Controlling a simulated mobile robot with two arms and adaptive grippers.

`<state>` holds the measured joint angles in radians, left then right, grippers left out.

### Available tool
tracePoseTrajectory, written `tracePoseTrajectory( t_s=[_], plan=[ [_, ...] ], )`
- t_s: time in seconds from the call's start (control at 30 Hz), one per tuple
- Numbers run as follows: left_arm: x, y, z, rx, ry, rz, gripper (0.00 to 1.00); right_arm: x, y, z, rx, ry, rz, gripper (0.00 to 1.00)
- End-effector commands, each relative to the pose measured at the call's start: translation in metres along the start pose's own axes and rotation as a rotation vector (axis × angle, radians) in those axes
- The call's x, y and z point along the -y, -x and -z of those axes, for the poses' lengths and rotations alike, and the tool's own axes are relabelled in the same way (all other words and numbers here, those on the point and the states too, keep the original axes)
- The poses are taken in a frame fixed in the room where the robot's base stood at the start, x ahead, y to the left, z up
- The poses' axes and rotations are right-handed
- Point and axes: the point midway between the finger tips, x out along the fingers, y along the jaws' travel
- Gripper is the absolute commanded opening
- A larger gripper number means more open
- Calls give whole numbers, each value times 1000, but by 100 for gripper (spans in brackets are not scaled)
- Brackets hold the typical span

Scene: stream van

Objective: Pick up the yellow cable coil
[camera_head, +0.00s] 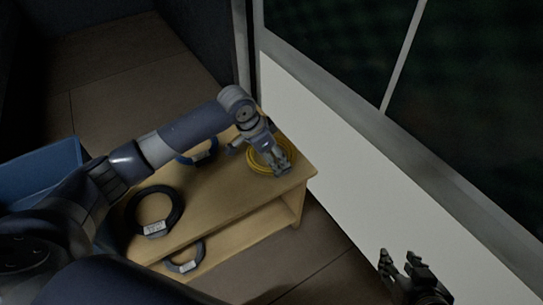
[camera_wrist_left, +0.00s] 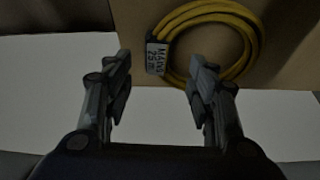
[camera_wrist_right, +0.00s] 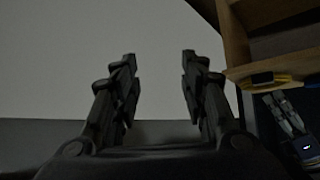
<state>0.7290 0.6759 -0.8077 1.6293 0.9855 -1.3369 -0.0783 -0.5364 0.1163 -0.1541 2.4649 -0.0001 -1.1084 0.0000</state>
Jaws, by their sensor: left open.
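The yellow cable coil (camera_head: 253,162) lies on the far right corner of the wooden table in the head view, partly covered by my left gripper. In the left wrist view the coil (camera_wrist_left: 252,38) shows as a ring beyond the fingertips, with a white label reading "MAINS 25 m" (camera_wrist_left: 157,58) on its left side. My left gripper (camera_head: 281,170) is open above the coil, with nothing between its fingers. My right gripper (camera_head: 398,262) is open and empty at the lower right, away from the table; its spread fingers show in the right wrist view (camera_wrist_right: 158,80).
The wooden table (camera_head: 225,195) has a lower shelf. A blue coil (camera_head: 205,157) and a black coil (camera_head: 130,217) lie on top; a dark coil (camera_head: 172,265) is on the shelf. A blue bin (camera_head: 45,168) stands left. A white wall panel (camera_head: 345,165) borders the table's right side.

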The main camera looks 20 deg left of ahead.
Motion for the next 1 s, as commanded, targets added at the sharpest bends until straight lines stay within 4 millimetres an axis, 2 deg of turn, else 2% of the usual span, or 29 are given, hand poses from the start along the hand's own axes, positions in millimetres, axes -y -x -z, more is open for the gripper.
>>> tracePoseTrajectory(
  t_s=[0.27,0.6,0.8,1.0],
  plan=[
    [-2,-20,-1,1,0,0,52,6,-5,45,-213,3,13,40],
    [-4,-45,0,1,1,0,52,14,8,106,-512,3,31,40],
    [-4,-51,0,1,0,0,52,16,15,121,-587,2,35,40],
    [-4,-51,0,0,0,1,52,16,16,122,-591,2,35,40]
  ],
)
